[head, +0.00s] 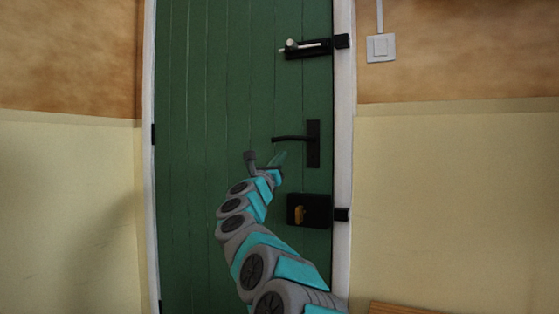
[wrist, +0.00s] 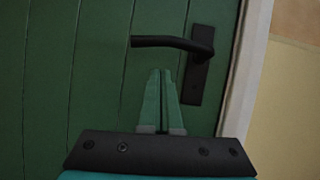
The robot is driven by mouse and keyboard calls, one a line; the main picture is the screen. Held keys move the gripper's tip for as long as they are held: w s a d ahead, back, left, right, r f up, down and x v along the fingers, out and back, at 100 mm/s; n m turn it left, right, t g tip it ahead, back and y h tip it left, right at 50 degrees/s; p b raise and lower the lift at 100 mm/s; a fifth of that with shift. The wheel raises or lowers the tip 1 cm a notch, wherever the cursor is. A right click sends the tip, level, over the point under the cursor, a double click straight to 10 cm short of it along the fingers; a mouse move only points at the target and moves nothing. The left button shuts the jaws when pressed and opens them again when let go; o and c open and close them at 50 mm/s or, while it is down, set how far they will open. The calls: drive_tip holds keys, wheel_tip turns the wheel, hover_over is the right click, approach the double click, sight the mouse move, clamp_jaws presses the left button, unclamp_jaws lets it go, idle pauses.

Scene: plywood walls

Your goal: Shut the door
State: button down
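The green plank door (head: 215,100) stands in its white frame and looks closed or nearly so; I cannot tell whether it is latched. Its black lever handle (head: 292,138) sits on a dark plate at the right side, and it also shows in the wrist view (wrist: 172,42). My gripper (head: 281,158) is in front of the door, just below and left of the handle plate. In the wrist view its two teal fingers (wrist: 161,72) are together with only a thin dark line between them and nothing held. The fingertips appear just below the lever; whether they touch the door is unclear.
A black bolt (head: 308,48) is above the handle, and a black box lock with a brass knob (head: 308,211) is below it. A white switch (head: 381,47) is on the right wall. A wooden edge (head: 400,308) shows at the bottom right.

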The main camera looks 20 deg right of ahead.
drive_tip(key=v, duration=1)
drive_tip(key=s+a+f+n+t+y, duration=0.1)
drive_tip(key=a+f+n+t+y, duration=0.1)
drive_tip(key=a+n+y, duration=0.75)
drive_tip(key=s+a+f+n+t+y, duration=0.1)
drive_tip(key=a+f+n+y, duration=0.1)
drive_tip(key=a+n+y, duration=0.75)
drive_tip(key=s+a+f+n+g+y, duration=0.1)
drive_tip(key=s+a+f+n+g, duration=0.3)
drive_tip(key=f+n, duration=0.35)
drive_tip(key=s+a+f+n+g+y, duration=0.2)
drive_tip(key=s+f+n+g, duration=0.1)
drive_tip(key=s+f+n, duration=0.5)
drive_tip(key=s+d+f+n+g+h, duration=0.2)
drive_tip(key=s+d+f+n+g, duration=0.15)
drive_tip(key=s+f, duration=0.6)
drive_tip(key=s+d+f+n+g+h, duration=0.15)
drive_tip(key=s+d+f+g, duration=0.3)
drive_tip(key=s+f, duration=0.5)
drive_tip(key=s+d+f+n+g+h, duration=0.1)
drive_tip(key=s+d+f+n+g, duration=0.2)
drive_tip(key=s, duration=0.7)
drive_tip(key=s+d+f+n+g+h, duration=0.15)
drive_tip(key=s+d+f+g, duration=0.25)
drive_tip(key=s, duration=0.5)
wheel_tip(320, 180, up, 13)
drive_tip(key=p, duration=1.2)
drive_tip(key=shift+s+d+f+p, duration=0.2)
drive_tip(key=shift+s+d+p, duration=0.05)
drive_tip(key=shift+s+p, duration=0.15)
